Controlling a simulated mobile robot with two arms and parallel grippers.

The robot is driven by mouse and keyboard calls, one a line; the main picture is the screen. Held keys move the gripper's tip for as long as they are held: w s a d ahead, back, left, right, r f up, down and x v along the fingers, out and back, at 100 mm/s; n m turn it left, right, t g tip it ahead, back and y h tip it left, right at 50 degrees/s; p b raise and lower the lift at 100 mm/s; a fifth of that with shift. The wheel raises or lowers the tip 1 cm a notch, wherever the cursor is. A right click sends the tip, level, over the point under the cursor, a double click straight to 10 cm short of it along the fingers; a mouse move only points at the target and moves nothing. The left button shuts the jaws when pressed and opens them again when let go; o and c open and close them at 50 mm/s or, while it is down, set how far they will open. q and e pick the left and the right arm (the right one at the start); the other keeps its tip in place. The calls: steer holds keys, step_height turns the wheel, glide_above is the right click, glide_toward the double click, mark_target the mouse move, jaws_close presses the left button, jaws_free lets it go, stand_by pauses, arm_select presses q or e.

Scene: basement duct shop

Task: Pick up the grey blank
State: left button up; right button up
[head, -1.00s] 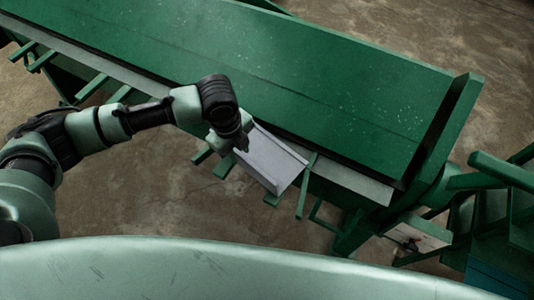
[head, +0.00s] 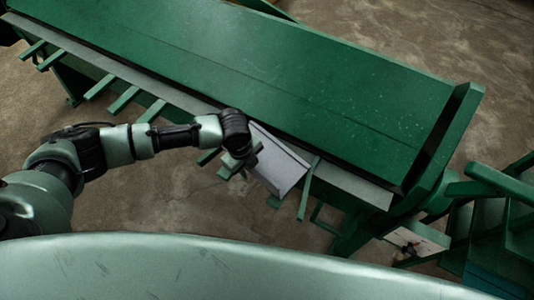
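The grey blank (head: 279,163) is a light grey bent sheet piece. It lies at the front edge of the green machine, over the green support arms, and its left part is hidden behind my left arm. My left gripper (head: 243,166) is at the blank's left edge, pointing down. Its dark fingers are small and partly hidden by the wrist, so I cannot tell whether they are open or shut, or whether they touch the blank. My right gripper is not in view.
The large green machine (head: 300,75) fills the middle, with a grey front ledge (head: 345,186) and several green support arms (head: 124,99) sticking out. A green frame (head: 490,190) stands at the right. Bare concrete floor (head: 150,200) shows in front.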

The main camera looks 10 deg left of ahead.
arm_select(q)
jaws_close()
steer(key=shift+r, duration=0.1)
stand_by(1.2)
